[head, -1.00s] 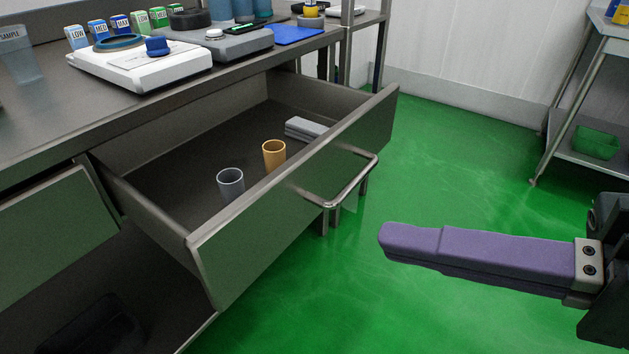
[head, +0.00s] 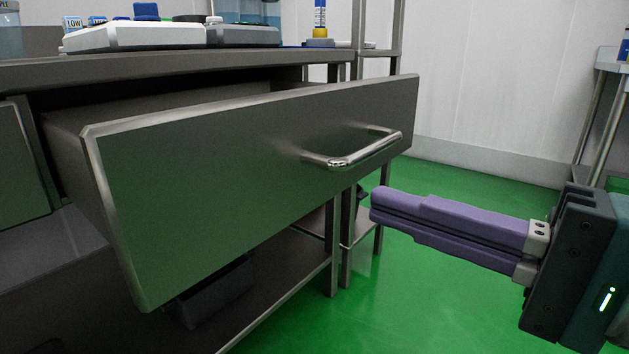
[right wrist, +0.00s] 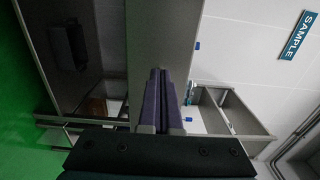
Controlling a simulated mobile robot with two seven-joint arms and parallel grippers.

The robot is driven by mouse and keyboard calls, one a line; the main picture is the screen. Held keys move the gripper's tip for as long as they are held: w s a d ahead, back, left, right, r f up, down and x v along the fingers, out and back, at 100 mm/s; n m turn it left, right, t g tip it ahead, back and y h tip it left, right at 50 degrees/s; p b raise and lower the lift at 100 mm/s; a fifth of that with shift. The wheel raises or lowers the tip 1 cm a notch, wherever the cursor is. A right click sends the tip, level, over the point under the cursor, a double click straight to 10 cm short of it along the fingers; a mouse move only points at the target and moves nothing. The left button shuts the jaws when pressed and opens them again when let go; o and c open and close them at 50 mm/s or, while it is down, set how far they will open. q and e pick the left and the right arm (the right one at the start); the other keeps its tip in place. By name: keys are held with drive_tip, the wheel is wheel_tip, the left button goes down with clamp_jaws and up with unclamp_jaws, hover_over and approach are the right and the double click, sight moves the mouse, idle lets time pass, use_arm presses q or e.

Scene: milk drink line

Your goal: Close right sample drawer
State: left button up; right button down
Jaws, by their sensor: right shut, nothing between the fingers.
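The right sample drawer (head: 230,180) is pulled out from under the bench in the head view, its broad grey front facing me. Its bar handle (head: 362,153) sticks out from the right part of the front. The drawer's inside is mostly hidden behind the front. My right gripper (head: 373,206) has purple fingers, which are shut and empty. In the head view its tips appear just below and right of the handle, with no clear contact. The right wrist view shows the fingers (right wrist: 160,80) against a grey panel, probably the drawer front. My left gripper is not in view.
The bench top (head: 190,66) carries a white device (head: 135,36) and other items. A dark bin (head: 210,292) stands on the lower shelf. A metal rack (head: 602,130) stands at the far right. Green floor lies open beyond the gripper. A SAMPLE sign (right wrist: 299,35) hangs on the wall.

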sight(278, 171)
drive_tip(key=x, duration=0.9)
drive_tip(key=shift+w+a+b, duration=0.15)
drive_tip(key=shift+b, duration=0.25)
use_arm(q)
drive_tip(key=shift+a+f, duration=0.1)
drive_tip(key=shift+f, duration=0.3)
